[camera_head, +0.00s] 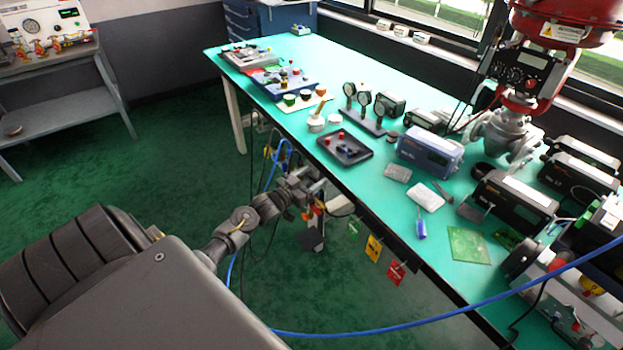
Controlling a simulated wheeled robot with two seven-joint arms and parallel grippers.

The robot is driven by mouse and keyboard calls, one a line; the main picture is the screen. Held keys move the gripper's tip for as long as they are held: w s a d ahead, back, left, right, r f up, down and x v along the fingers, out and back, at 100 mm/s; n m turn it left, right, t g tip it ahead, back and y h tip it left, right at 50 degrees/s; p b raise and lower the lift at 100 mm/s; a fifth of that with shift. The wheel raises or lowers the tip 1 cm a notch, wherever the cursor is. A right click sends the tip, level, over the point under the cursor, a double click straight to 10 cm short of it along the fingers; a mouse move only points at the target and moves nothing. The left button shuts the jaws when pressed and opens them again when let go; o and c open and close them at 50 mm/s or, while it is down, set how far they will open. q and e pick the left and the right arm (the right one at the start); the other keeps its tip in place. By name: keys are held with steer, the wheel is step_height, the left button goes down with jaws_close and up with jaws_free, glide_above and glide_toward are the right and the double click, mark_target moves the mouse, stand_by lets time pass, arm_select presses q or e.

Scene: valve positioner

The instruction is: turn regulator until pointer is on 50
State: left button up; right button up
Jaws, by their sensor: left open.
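My left gripper (314,181) is in front of the table's near edge, pointing away from me. It is open, and nothing shows between its fingers. A red valve actuator with a dark positioner (520,70) stands at the back right of the table, well away from the gripper. A small stand with round gauges (364,104) is near the table's middle. At the lower right corner is a grey unit (570,300) with red and yellow parts. I cannot tell which part is the regulator, and no pointer or number 50 is readable. My right gripper is not in view.
The green table (345,66) carries a black tray (344,147), a blue-grey box (430,150) and several black devices at right. Coloured tags (373,248) hang at its near edge. A blue hose (400,321) crosses the foreground.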

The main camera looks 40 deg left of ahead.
arm_select(q)
steer(key=c, duration=0.9)
steer(key=shift+m+h, duration=0.3)
steer(key=shift+h, duration=0.2)
steer(key=o, duration=0.9)
steer(key=s+a, duration=0.1)
steer(key=s, duration=0.9)
steer(key=shift+s+a, duration=0.25)
steer(key=shift+s, duration=0.15)
